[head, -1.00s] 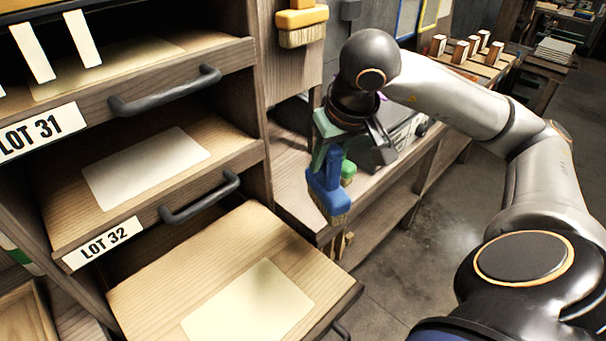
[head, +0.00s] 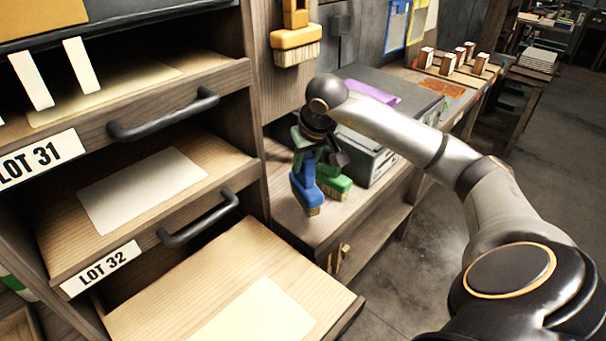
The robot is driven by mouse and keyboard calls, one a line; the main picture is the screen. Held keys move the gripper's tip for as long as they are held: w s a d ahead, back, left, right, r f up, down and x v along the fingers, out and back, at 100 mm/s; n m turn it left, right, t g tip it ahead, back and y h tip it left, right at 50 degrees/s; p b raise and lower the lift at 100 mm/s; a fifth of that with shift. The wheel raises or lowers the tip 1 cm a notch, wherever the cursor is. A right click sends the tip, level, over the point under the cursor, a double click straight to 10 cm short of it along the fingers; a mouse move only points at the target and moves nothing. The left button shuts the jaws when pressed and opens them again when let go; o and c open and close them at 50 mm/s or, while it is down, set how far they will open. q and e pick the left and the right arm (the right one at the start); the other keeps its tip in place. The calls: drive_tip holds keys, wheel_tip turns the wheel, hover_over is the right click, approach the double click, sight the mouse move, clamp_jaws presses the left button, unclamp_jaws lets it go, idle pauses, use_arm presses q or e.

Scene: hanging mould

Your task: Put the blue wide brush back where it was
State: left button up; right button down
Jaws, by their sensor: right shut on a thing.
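The blue wide brush (head: 305,190) hangs bristles-down from my right gripper (head: 318,152), which is shut on it. The brush is in front of the wooden bench (head: 299,228) or just above it; I cannot tell whether it touches. A green brush (head: 335,183) shows right behind and to the right of the blue one, partly hidden by it and the gripper. A yellow brush (head: 295,38) hangs on the wooden side panel above. My left gripper is out of view.
Drawers with LOT 31 (head: 41,158) and LOT 32 (head: 103,268) labels stand at the left, the lower ones pulled out. A dark grey box (head: 385,110) with a purple sheet (head: 372,91) sits on the bench behind the gripper.

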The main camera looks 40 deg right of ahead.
sight(310, 155)
drive_tip(key=shift+w+d+f, duration=0.1)
drive_tip(key=shift+w+f, duration=0.1)
drive_tip(key=shift+f, duration=0.05)
drive_tip(key=x, duration=0.3)
drive_tip(key=shift+s+f, duration=0.15)
drive_tip(key=shift+s, duration=0.1)
drive_tip(key=shift+f, duration=0.35)
drive_tip(key=shift+f, duration=0.25)
drive_tip(key=c, duration=0.6)
unclamp_jaws()
drive_tip(key=shift+r, duration=0.1)
drive_tip(key=shift+s+r, duration=0.1)
drive_tip(key=shift+r, duration=0.4)
drive_tip(key=v, duration=1.1)
drive_tip(key=shift+s+r+p, duration=0.1)
drive_tip(key=shift+p, duration=0.3)
